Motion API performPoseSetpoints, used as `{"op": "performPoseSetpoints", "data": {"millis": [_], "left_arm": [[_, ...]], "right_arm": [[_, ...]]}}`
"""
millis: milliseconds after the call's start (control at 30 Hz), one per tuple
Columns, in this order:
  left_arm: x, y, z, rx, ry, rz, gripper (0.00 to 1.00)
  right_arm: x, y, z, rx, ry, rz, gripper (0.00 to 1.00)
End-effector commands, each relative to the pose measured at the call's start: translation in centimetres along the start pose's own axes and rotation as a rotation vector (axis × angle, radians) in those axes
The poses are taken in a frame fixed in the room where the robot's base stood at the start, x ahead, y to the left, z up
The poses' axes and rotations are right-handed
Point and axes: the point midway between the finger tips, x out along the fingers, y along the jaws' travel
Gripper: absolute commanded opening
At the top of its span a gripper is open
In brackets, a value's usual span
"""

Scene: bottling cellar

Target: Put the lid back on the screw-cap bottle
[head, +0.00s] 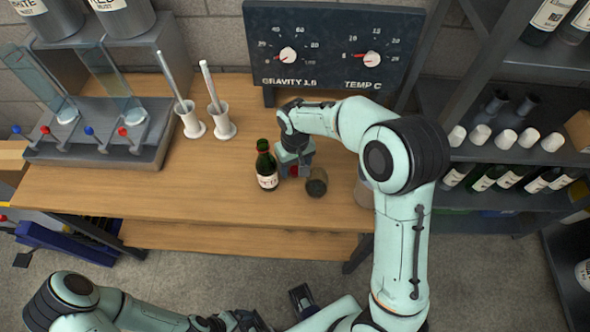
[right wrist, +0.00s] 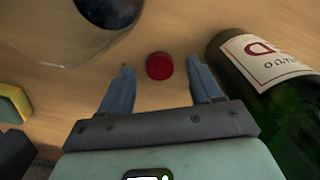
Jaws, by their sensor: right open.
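The screw-cap bottle (head: 266,170) is dark green with a pale label and stands upright on the wooden bench. In the right wrist view the bottle (right wrist: 270,65) is at the right, beside my gripper. A small round red lid (right wrist: 159,66) lies on the bench between and slightly beyond the fingertips of my right gripper (right wrist: 159,80). The fingers are open, apart from the lid on both sides. In the head view my right gripper (head: 295,168) points down just right of the bottle and partly hides the lid. My left gripper (head: 302,299) is low in the picture, its jaws unclear.
A glass with dark contents (head: 317,183) stands close right of my right gripper. Two white cylinders with rods (head: 218,122) and a metal rack (head: 100,150) stand to the left. A gauge board (head: 330,45) is behind. The bench front left of the bottle is clear.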

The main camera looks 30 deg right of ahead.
Motion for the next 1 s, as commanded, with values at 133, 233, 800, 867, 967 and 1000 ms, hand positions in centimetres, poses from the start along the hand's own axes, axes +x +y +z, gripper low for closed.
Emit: {"op": "performPoseSetpoints", "data": {"millis": [133, 233, 800, 867, 967, 1000], "left_arm": [[0.07, -0.03, 0.01, 0.000, 0.000, 0.000, 0.92], [0.06, -0.03, 0.01, 0.000, 0.000, 0.000, 0.92], [0.06, -0.02, 0.01, 0.000, 0.000, 0.000, 0.92], [0.06, -0.02, 0.01, 0.000, 0.000, 0.000, 0.92], [0.05, -0.02, 0.01, 0.000, 0.000, 0.000, 0.92], [0.04, -0.02, 0.01, 0.000, 0.000, 0.000, 0.92]], "right_arm": [[0.80, 0.00, 0.02, 0.000, 0.000, 0.000, 0.64], [0.77, 0.00, 0.01, 0.000, 0.000, 0.000, 0.64], [0.72, -0.01, 0.01, 0.000, 0.000, 0.000, 0.05], [0.72, -0.01, 0.01, 0.000, 0.000, 0.000, 0.05], [0.68, -0.01, 0.01, 0.000, 0.000, 0.000, 0.05], [0.60, -0.01, 0.00, 0.000, 0.000, 0.000, 0.05]]}}
